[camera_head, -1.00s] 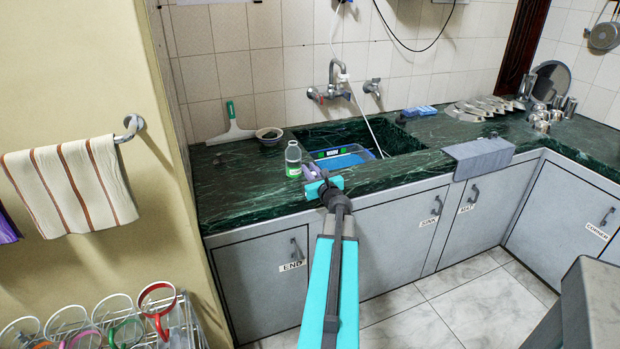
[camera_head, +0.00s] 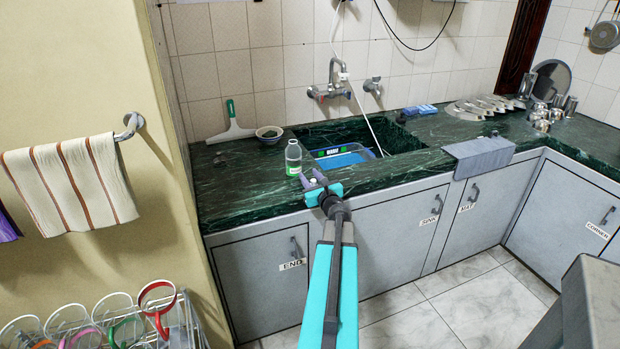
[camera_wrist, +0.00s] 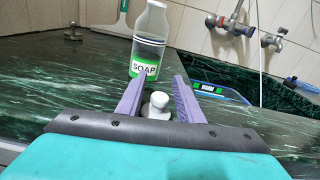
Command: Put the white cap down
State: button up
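The white cap (camera_wrist: 158,104) shows in the wrist view between the two purple fingers of my gripper (camera_wrist: 159,78). Gaps show on both sides of the cap, so my gripper looks open around it without gripping it. The cap appears to stand upright on the dark green counter (camera_wrist: 60,85); its base is partly hidden by the gripper body. In the head view my gripper (camera_head: 312,178) is low over the counter's front edge, and the cap is too small there to make out clearly. A clear bottle labelled SOAP (camera_wrist: 149,42) stands just beyond the fingertips; it also shows in the head view (camera_head: 293,157).
The sink with a blue tub (camera_head: 345,158) lies right of the bottle, under the wall tap (camera_head: 335,80). A grey cloth (camera_head: 479,156) hangs over the counter edge. The counter's left part is free.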

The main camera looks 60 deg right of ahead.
aim_at(314, 182)
jog(key=shift+r, duration=0.1)
dwell(0.3)
jog(key=shift+r+p, duration=0.15)
jog(key=shift+p, duration=0.15)
jog(key=shift+s+a, duration=0.2)
jog(key=shift+s, duration=0.05)
jog(key=b+v, duration=0.2)
jog(key=v, duration=0.7)
jog(key=shift+a, duration=0.1)
jog(key=shift+p+v, duration=1.05)
jog(key=shift+p, duration=0.95)
jog(key=shift+s, duration=0.1)
jog(key=shift+s, duration=0.1)
